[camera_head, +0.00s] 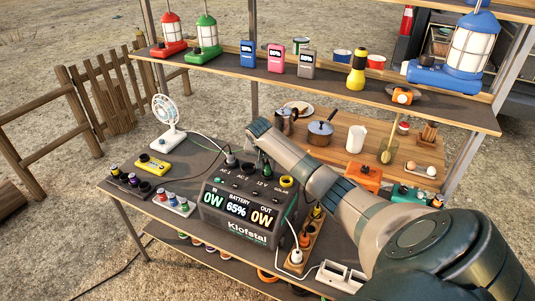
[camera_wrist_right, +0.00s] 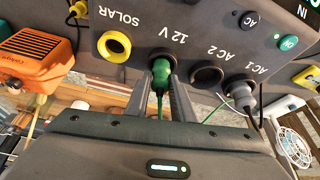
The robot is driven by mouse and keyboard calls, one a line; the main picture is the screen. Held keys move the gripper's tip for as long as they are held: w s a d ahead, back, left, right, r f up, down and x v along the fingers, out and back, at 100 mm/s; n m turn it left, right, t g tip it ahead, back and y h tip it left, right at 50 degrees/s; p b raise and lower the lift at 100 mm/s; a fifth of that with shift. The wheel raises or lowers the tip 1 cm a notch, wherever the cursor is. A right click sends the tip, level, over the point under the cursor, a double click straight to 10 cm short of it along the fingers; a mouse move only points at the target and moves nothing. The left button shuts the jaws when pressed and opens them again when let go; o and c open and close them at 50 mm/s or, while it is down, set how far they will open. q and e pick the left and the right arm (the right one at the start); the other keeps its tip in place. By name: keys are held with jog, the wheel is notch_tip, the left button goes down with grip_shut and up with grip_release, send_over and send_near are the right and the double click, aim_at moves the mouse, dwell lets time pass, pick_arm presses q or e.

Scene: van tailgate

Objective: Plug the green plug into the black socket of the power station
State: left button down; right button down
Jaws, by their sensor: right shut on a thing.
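The power station (camera_head: 240,212) stands on the grey table with its display lit. My right gripper (camera_wrist_right: 160,80) is shut on the green plug (camera_wrist_right: 160,88) at the 12 V position of the socket panel. A green cord runs back from the plug between the fingers. The AC 2 socket (camera_wrist_right: 207,75), with a black ring, is empty beside it. In the head view my right gripper (camera_head: 262,163) is above the panel's back, mostly covered by its wrist. My left gripper is not in view.
A grey plug (camera_wrist_right: 240,92) sits in AC 1. The yellow SOLAR socket (camera_wrist_right: 114,46) is empty. A white fan (camera_head: 168,120) and yellow device (camera_head: 153,164) stand left; a wooden power strip (camera_head: 303,242) lies right. A loaded shelf (camera_head: 330,78) runs behind and above.

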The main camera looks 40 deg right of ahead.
jog(key=shift+f, duration=0.45)
jog(key=c, duration=1.4)
grip_release()
jog(key=shift+c, duration=0.2)
jog(key=b+v, duration=0.3)
jog(key=v, duration=1.4)
jog(key=shift+s+r+b, duration=0.15)
jog(key=shift+r+b, duration=0.1)
jog(key=shift+b, duration=0.1)
jog(key=shift+a+f, duration=0.1)
jog(key=shift+f, duration=0.05)
